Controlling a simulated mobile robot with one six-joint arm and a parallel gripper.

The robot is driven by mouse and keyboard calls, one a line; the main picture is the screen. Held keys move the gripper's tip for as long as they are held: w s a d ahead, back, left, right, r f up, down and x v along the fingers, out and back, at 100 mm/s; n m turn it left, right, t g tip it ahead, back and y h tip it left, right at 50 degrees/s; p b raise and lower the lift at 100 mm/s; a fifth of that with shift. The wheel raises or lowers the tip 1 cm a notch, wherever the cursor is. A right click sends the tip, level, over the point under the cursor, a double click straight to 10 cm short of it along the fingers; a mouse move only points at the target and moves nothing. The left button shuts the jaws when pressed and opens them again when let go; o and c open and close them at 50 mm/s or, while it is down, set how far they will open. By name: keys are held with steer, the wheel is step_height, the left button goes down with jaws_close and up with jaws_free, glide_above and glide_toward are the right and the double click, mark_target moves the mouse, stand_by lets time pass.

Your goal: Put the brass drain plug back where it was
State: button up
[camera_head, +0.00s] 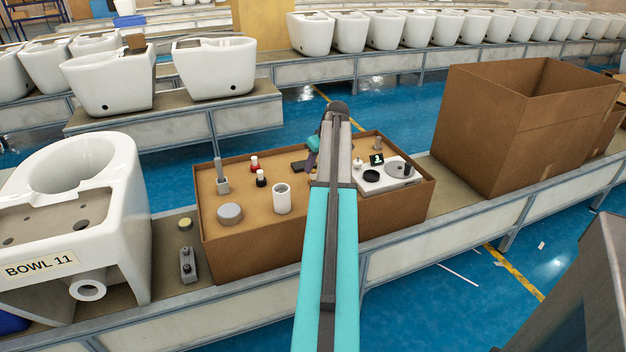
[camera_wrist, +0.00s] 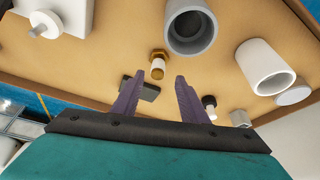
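A brass hexagonal piece with a pale stem (camera_wrist: 158,65), which looks like the drain plug, shows in the wrist view over the cardboard surface. It is just beyond and between my fingertips, with gaps on both sides. I cannot tell how far it is from them. My gripper (camera_wrist: 158,80) has two purple fingers standing apart, with nothing held. In the head view my gripper (camera_head: 313,158) is over the middle of the cardboard box top (camera_head: 320,228), partly behind my arm. I cannot make out the brass piece there; my arm may hide it.
The box top holds a white cup (camera_head: 282,199), a grey round block (camera_head: 230,214), a grey upright post (camera_head: 221,175), small bottles (camera_head: 254,164), a dark block (camera_head: 300,166) and a white unit with a display (camera_head: 390,186). BOWL 11 (camera_head: 125,210) stands left; a large open carton (camera_head: 500,145) stands right.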

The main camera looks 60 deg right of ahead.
mark_target(315, 171)
stand_by(0.3)
steer(key=shift+s+x, duration=0.15)
steer(key=shift+x, duration=1.15)
steer(key=shift+s+x, duration=0.15)
steer(key=shift+x, duration=1.15)
steer(key=shift+d+f, duration=0.1)
steer(key=shift+d, duration=0.05)
steer(key=shift+c, duration=0.5)
jaws_close()
